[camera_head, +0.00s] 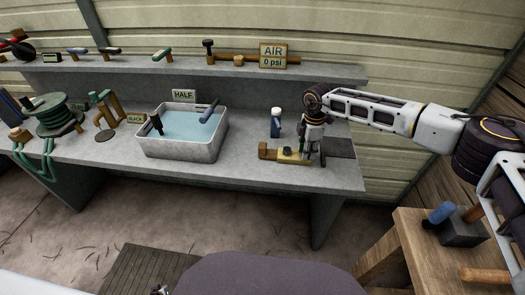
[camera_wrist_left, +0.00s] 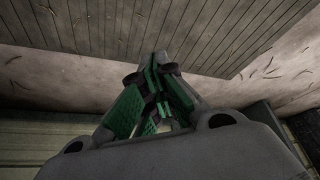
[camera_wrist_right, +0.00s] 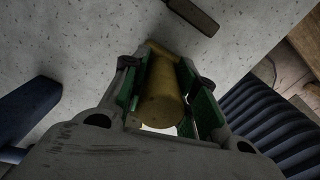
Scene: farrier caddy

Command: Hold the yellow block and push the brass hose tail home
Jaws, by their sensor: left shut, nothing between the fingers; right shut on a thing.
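My right gripper (camera_head: 313,158) points down at the right end of a low yellow block (camera_head: 291,157) on the bench. In the right wrist view its green-padded fingers (camera_wrist_right: 162,78) are shut on a rounded brass-coloured piece (camera_wrist_right: 162,98), which looks like the brass hose tail. Whether that piece is fully seated cannot be told, as the fingers hide the join. A brown upright part (camera_head: 265,151) stands at the block's left end. My left gripper (camera_wrist_left: 160,78) is shut and empty over the floor, away from the block.
A grey water basin (camera_head: 183,153) stands left of the block. A blue bottle with a white cap (camera_head: 276,122) is just behind it, and a dark mat (camera_head: 340,148) lies to its right. A wooden stand (camera_head: 405,240) is at the lower right. Bench between basin and block is clear.

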